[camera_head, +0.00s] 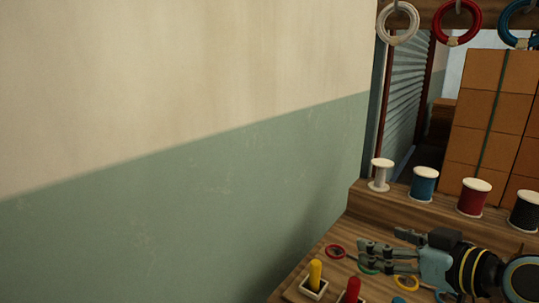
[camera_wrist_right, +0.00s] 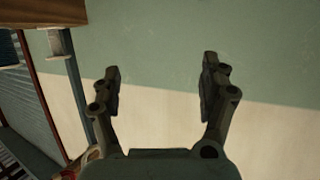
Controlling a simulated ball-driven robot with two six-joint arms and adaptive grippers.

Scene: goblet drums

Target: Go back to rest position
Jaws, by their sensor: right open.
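My right gripper (camera_head: 385,250) reaches in from the right edge over the wooden table (camera_head: 330,262) in the head view. Its fingers point left and stand apart with nothing between them. In the right wrist view the right gripper (camera_wrist_right: 160,85) is also open and empty, facing the green and cream wall (camera_wrist_right: 270,60). My left gripper is in neither view.
Yellow (camera_head: 315,273) and red (camera_head: 352,290) pegs stand at the table's front. Coloured rings, including a red ring (camera_head: 335,251), lie near my right gripper. Several thread spools, including a blue one (camera_head: 424,186), line the raised shelf. Rings hang above, including a white one (camera_head: 398,38).

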